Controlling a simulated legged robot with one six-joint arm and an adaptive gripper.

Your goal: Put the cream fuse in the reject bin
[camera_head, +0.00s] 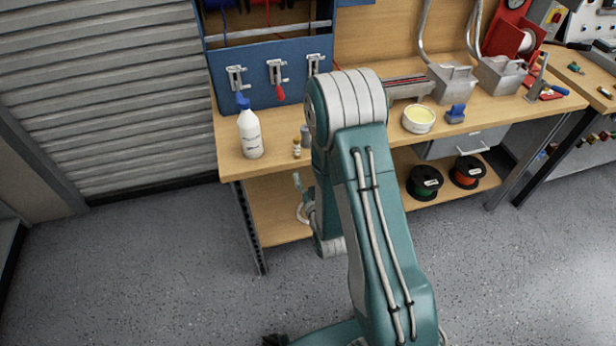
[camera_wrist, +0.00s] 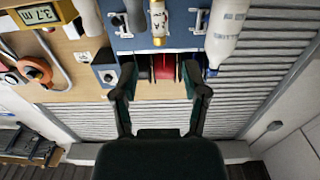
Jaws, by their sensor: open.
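The cream fuse (camera_head: 297,148), small with brass-coloured ends, stands near the bench's front edge, right of the white bottle. In the wrist view, where the scene hangs upside down, the fuse (camera_wrist: 158,24) is at the top centre. My gripper (camera_wrist: 158,70) is open and empty in the wrist view. Its two dark fingers are spread left and right, and the fuse lies above the gap between them, apart from both. In the head view my arm blocks part of the bench, and I cannot clearly make out the gripper. I cannot identify a reject bin.
A white bottle (camera_head: 250,134) stands left of the fuse on the wooden bench (camera_head: 237,166). A blue panel (camera_head: 250,65) with switches stands behind.

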